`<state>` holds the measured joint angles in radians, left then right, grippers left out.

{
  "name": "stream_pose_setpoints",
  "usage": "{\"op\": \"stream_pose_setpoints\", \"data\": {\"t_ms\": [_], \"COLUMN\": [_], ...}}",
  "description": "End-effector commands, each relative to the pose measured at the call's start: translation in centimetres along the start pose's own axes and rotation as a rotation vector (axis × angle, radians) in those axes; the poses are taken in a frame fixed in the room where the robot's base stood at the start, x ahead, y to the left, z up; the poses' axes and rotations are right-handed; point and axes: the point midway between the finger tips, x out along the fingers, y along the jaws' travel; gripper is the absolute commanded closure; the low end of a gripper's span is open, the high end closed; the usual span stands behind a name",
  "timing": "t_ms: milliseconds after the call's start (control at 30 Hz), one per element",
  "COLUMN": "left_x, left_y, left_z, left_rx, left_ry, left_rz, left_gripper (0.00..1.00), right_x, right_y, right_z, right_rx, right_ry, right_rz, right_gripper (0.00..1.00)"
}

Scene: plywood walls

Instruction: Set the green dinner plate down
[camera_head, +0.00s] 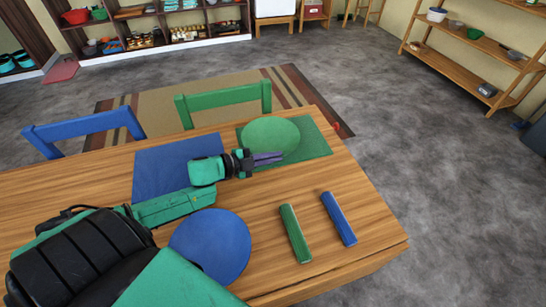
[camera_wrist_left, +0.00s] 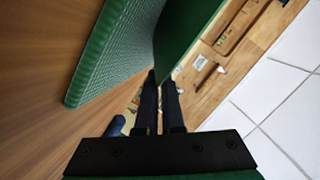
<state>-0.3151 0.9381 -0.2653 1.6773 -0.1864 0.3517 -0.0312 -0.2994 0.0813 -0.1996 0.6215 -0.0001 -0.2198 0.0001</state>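The green dinner plate (camera_head: 270,134) is over the green woven placemat (camera_head: 316,142) at the table's far right. My left gripper (camera_head: 268,158) reaches the plate's near rim, its fingers close together. In the left wrist view the plate (camera_wrist_left: 186,34) shows nearly edge-on with its rim at the fingertips (camera_wrist_left: 160,82), which look shut on it. The placemat (camera_wrist_left: 112,58) lies beside it there, with a visible gap between the two near the fingers. Whether the plate's far edge touches the mat is hidden. My right gripper is out of view.
A blue plate (camera_head: 212,246) lies near the front of the wooden table (camera_head: 358,208). A blue placemat (camera_head: 152,166) lies under my left arm. Green (camera_head: 295,234) and blue (camera_head: 339,218) bars lie at right. Green (camera_head: 225,98) and blue (camera_head: 85,127) chairs stand behind.

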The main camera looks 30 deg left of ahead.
Motion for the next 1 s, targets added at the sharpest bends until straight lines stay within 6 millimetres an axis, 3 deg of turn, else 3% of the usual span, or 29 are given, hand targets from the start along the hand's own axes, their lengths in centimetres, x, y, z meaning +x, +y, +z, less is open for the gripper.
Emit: {"op": "stream_pose_setpoints", "data": {"t_ms": [33, 100, 567, 767, 1000], "left_x": [0.0, 0.0, -0.9, -3.8, -8.8], "left_y": [0.1, 0.0, 0.0, 0.0, -0.1], "left_z": [0.0, 0.0, 0.0, 0.0, -0.1], "left_rx": [0.000, 0.000, -0.002, -0.004, -0.005], "left_ry": [0.000, 0.000, -0.001, -0.003, -0.005], "left_rz": [0.000, 0.000, 0.001, 0.003, 0.001], "left_gripper": [0.92, 0.65, 0.65, 0.65, 0.65], "right_x": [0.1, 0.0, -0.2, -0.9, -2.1], "right_y": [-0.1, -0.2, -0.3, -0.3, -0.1], "right_z": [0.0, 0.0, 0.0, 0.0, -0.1], "right_rx": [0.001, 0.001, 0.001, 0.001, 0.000], "right_ry": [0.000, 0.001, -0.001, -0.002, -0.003], "right_rz": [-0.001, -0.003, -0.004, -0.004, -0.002], "right_gripper": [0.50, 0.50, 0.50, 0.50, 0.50]}}
